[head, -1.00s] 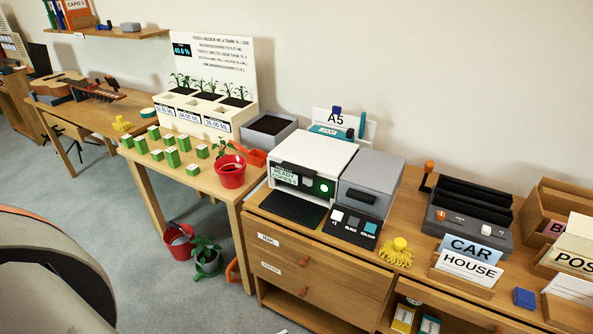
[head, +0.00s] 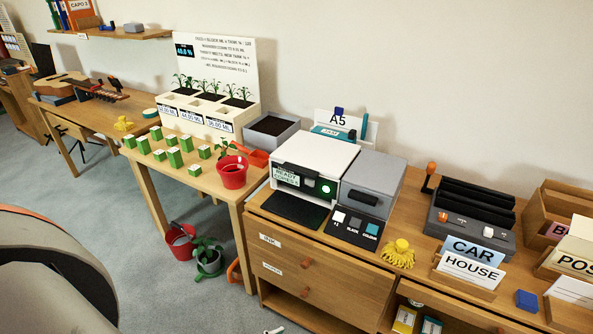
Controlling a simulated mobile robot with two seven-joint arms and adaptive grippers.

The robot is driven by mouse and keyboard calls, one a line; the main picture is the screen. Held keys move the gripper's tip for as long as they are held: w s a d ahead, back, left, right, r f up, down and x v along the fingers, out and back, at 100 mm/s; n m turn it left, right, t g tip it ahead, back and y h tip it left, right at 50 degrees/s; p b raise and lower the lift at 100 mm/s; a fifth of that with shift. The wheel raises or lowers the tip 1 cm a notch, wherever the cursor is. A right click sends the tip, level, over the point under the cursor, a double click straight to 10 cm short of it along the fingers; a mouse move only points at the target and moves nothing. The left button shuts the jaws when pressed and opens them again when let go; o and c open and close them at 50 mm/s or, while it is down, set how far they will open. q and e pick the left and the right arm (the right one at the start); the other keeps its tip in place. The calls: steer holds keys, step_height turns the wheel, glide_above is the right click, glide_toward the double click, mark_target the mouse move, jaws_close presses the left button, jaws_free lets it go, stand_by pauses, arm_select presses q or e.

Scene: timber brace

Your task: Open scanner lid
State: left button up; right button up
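The scanner (head: 312,165) stands on the wooden cabinet in the middle of the head view. It has a white top, which looks closed, and a dark front with a lit display and a green light. A grey box-like unit (head: 374,176) with a dark handle on its front adjoins its right side. A panel with white, black and blue buttons (head: 355,225) lies in front of the grey unit. A dark flat tray (head: 296,209) extends at the scanner's front. Neither of my grippers shows in the head view.
A yellow octopus-like toy (head: 398,253) sits right of the button panel. Card holders with CAR (head: 468,250) and HOUSE cards stand further right. A red pot (head: 232,171) and green blocks (head: 174,157) occupy the left table. A large pale rounded object (head: 40,265) fills the lower left.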

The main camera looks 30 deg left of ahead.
arm_select(q)
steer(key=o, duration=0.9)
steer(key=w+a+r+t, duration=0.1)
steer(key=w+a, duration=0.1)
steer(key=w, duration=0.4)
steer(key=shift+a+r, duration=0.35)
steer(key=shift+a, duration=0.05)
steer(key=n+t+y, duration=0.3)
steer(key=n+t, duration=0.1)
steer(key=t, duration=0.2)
glide_toward(297, 171)
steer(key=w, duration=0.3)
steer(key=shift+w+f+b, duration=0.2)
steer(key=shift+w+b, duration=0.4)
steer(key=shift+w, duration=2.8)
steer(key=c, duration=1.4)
